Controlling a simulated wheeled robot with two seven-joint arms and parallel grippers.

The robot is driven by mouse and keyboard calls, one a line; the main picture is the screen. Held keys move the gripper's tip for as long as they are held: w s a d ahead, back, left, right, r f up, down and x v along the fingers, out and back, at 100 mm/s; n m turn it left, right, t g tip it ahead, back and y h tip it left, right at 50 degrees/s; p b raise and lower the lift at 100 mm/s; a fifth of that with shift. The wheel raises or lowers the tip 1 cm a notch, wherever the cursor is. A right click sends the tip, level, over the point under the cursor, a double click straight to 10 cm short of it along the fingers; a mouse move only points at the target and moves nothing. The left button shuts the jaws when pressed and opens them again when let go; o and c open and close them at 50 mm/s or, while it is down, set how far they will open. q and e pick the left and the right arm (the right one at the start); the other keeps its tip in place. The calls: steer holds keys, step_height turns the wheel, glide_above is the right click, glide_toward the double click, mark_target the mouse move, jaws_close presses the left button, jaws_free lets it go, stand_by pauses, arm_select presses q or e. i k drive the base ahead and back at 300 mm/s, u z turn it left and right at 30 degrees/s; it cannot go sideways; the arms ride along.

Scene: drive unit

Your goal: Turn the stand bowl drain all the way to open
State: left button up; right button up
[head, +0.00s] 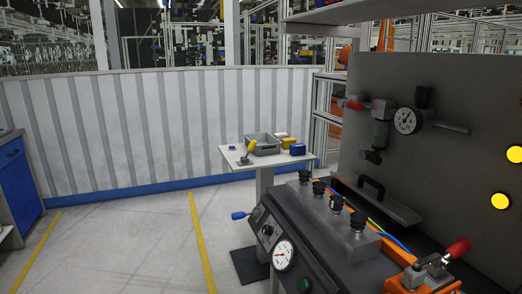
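A grey filter-like unit (380,132) with a bowl-shaped body is mounted on the dark upright panel at the right. A small black fitting (372,156) hangs at its lower end; it may be the bowl drain, and its open or shut position is too small to tell. A red-tipped handle (351,104) sticks out to the left of the unit. A round dial gauge (407,120) sits to its right, with a grey lever-like part (450,127) beyond it. Neither of my grippers is in view.
A dark console (318,228) with black knobs, a gauge (283,254) and a blue-tipped lever (240,214) stands before the panel. A red-handled clamp (457,248) is at lower right. A small table (230,155) stands behind. The left floor is clear.

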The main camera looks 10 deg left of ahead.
mark_target(371, 156)
steer(key=u, duration=1.1)
steer(key=i, duration=3.1)
steer(key=z, duration=4.1)
